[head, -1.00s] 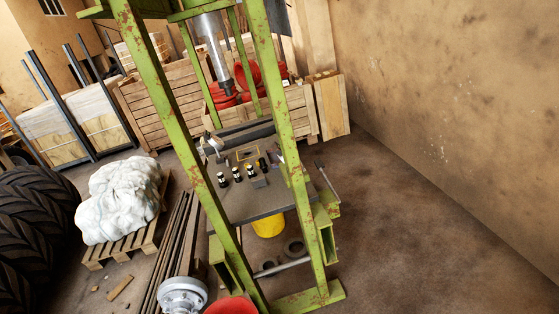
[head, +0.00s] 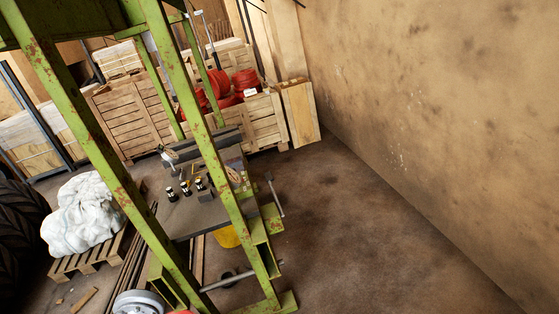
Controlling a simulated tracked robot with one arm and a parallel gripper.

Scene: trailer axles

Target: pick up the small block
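I cannot pick out the small block for certain. Several small items stand on the grey table (head: 190,222) behind the green press frame, among them dark bottles (head: 171,194) with light labels and a small grey block-like piece (head: 204,197). A post of the frame hides part of the tabletop. My gripper is not in view.
The rusty green frame (head: 187,110) stands between me and the table. Wooden crates (head: 130,120) with red coils (head: 246,82) are behind it. A white wrapped bundle on a pallet (head: 85,255) lies left. Open floor (head: 370,235) is at the right, below a bare wall (head: 430,110).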

